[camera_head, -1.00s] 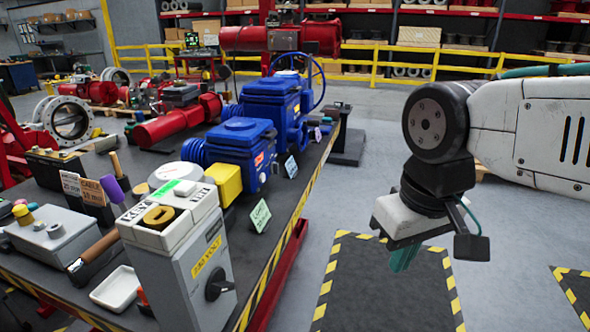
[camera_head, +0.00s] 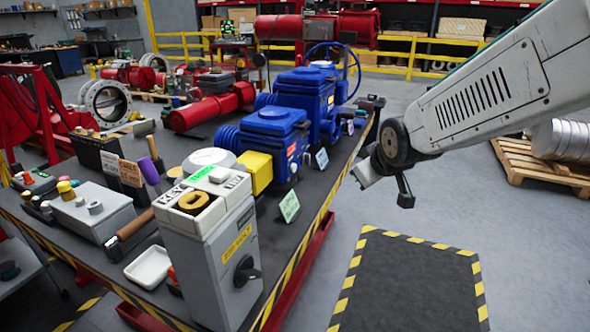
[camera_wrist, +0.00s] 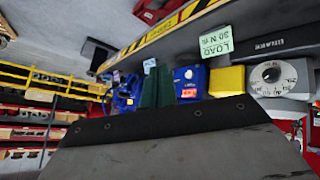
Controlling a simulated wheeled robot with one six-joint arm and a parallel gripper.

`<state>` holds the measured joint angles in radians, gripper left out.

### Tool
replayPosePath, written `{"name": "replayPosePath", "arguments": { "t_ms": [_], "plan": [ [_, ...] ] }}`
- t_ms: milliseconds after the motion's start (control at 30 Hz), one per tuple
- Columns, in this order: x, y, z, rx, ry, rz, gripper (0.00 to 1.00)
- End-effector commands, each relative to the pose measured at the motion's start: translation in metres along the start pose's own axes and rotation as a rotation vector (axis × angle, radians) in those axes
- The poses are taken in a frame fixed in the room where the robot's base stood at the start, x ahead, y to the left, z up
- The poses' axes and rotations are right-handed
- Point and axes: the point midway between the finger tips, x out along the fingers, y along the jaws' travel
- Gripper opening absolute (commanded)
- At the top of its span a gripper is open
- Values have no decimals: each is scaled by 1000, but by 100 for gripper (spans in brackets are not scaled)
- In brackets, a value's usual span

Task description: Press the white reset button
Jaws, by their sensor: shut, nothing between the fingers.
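A grey control cabinet (camera_head: 212,255) with a black rotary knob stands at the bench's near end. My gripper (camera_wrist: 158,78) shows as dark green fingers, shut and empty, in the wrist view. In that view the blue actuator (camera_wrist: 190,88) and yellow box (camera_wrist: 227,80) lie beyond the fingers.
A green load sign (camera_head: 289,206) stands near the bench's striped edge. A grey box with knobs (camera_head: 95,215) and a white tray (camera_head: 148,267) sit at left. A pallet (camera_head: 540,165) with a metal cylinder stands at right. The floor beside the bench is clear.

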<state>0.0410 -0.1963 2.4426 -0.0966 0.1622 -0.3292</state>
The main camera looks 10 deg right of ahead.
Motion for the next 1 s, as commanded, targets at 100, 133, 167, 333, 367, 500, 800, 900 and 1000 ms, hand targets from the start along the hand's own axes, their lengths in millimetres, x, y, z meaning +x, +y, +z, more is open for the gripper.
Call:
{"name": "replayPosePath", "arguments": {
  "t_ms": [100, 133, 167, 333, 367, 500, 800, 900, 1000],
  "plan": [
    [59, 10, -28, -110, 155, 51, 0],
    [72, 12, -35, -138, 197, 66, 0],
    [84, 14, -41, -165, 240, 83, 0],
    [145, 17, -63, -307, 477, 182, 0],
    [153, 16, -65, -329, 518, 201, 0],
    [182, 11, -66, -406, 680, 284, 0],
    [199, 4, -58, -463, 844, 386, 0],
    [199, 4, -58, -465, 852, 391, 0],
    [199, 4, -58, -465, 852, 391, 0]
  ]
}}
